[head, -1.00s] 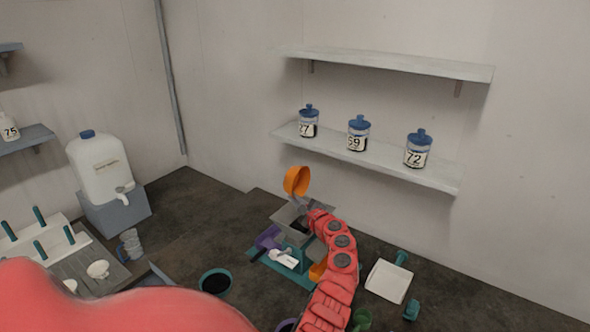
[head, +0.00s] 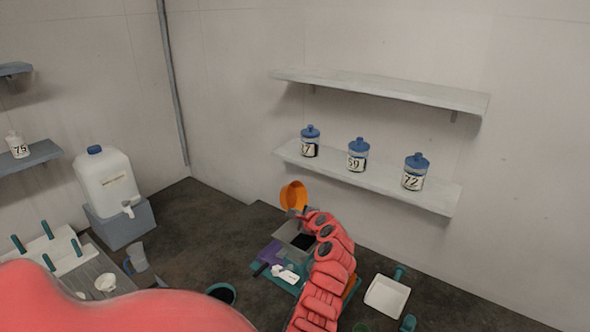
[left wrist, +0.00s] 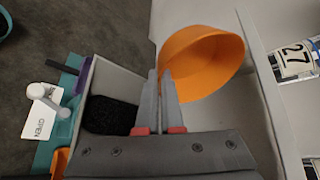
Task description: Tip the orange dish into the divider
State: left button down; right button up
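The orange dish (head: 294,196) is tipped steeply on its side above the back of the grey divider. It also shows in the left wrist view (left wrist: 205,62); no material is visible in the part of its inside that shows. My left gripper (head: 301,213) is shut on the dish's rim, as its fingers show in the left wrist view (left wrist: 160,82). The divider (head: 285,231) is an open grey hopper on a teal base. Black grains (left wrist: 110,115) lie inside it. A purple part and a white "OPEN" tag (left wrist: 40,118) are at its side. My right gripper is out of view.
A white scoop-like pan (head: 387,296) with a teal handle lies right of the divider. A teal bowl (head: 222,292) stands to the left. A shelf with several blue-lidded jars (head: 357,155) is on the wall behind. A water container (head: 108,182) is at left.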

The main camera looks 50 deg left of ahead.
pick_arm(q)
jog(key=shift+a+r+h, duration=0.1)
jog(key=shift+r+h, duration=0.15)
jog(key=shift+h, duration=0.05)
jog(key=shift+s+a+r+n+h, duration=0.15)
jog(key=shift+r+n+h, duration=0.1)
jog(key=shift+h, duration=0.35)
jog(key=shift+w+a+r+n+h, duration=0.15)
jog(key=shift+n+h, duration=0.1)
jog(key=shift+h, duration=0.35)
jog(key=shift+s+f+t+h, duration=0.1)
jog(key=shift+t+h, duration=0.2)
jog(key=shift+h, duration=0.3)
jog(key=shift+d, duration=0.1)
jog(key=shift+a+r+n+h, duration=0.2)
jog(key=shift+r+n+h, duration=0.3)
jog(key=shift+h, duration=0.5)
jog(key=shift+s+a+f+t+h+b, duration=0.15)
jog(key=shift+t+h+b, duration=0.25)
jog(key=shift+h+b, duration=0.5)
jog(key=shift+d, duration=0.2)
